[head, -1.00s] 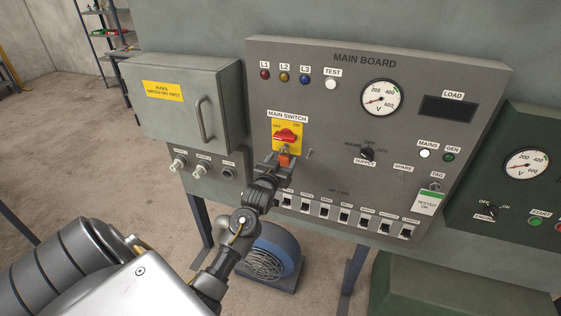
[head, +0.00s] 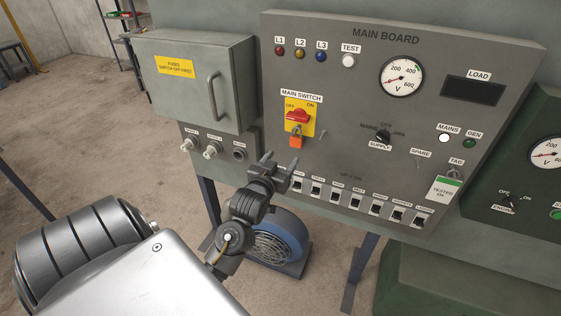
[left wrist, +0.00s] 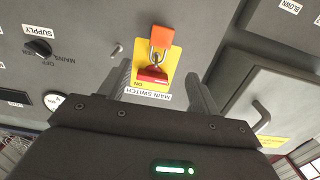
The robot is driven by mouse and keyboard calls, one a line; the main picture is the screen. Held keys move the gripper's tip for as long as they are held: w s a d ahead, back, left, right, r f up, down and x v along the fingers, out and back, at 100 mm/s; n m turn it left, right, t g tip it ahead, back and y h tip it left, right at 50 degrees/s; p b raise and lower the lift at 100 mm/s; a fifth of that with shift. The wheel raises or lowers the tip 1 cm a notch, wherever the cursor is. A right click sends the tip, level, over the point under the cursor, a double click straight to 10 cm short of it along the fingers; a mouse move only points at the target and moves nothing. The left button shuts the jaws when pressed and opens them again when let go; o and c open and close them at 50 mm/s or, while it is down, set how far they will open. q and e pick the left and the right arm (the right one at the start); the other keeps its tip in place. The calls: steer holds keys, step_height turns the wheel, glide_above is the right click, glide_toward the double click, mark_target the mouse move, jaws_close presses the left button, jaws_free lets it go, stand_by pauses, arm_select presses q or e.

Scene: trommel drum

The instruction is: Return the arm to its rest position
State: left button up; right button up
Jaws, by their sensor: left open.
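My left gripper (head: 279,165) is open and empty in the head view, below and a little left of the main switch, apart from the board. In the left wrist view its two fingers (left wrist: 160,88) stand apart with the switch seen between and beyond them. The red main switch handle (head: 297,116) sits on a yellow plate. An orange padlock (head: 296,141) hangs at the plate's lower edge; it also shows in the left wrist view (left wrist: 161,36). My right gripper is not in view.
The main board (head: 450,60) carries lamps, dials and a row of small breakers (head: 355,202) close to the right of my gripper. A grey fuse box (head: 195,85) with a handle stands to the left. A blue round machine (head: 275,240) lies below on the floor.

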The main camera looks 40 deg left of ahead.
arm_select(q)
steer(key=shift+s, duration=0.1)
steer(key=w+d+f+m+g+h, duration=0.1)
steer(key=d+f+m+g+h, duration=0.2)
steer(key=f, duration=2.2)
steer(key=s+d+f+g+h, duration=0.1)
steer(key=s+d+f+g, duration=0.2)
steer(key=f, duration=0.6)
steer(key=s+d+f+g, duration=0.1)
steer(key=s+d+f, duration=0.2)
steer(key=s+f, duration=0.45)
steer(key=s+d+f+m+g+h+b, duration=0.1)
steer(key=s+d+f+g, duration=0.1)
steer(key=s+f, duration=0.5)
steer(key=s+d+f+m+g, duration=0.1)
steer(key=s+d+f+g, duration=0.1)
steer(key=s+f, duration=0.45)
steer(key=s+d+f+g, duration=0.1)
steer(key=s+f, duration=0.3)
steer(key=s, duration=0.6)
steer(key=s+d+f+m+g+b, duration=0.1)
steer(key=s+f+g, duration=0.2)
steer(key=s, duration=0.8)
steer(key=shift+s+f+h, duration=0.25)
steer(key=shift+f+h, duration=0.05)
steer(key=shift+f, duration=0.3)
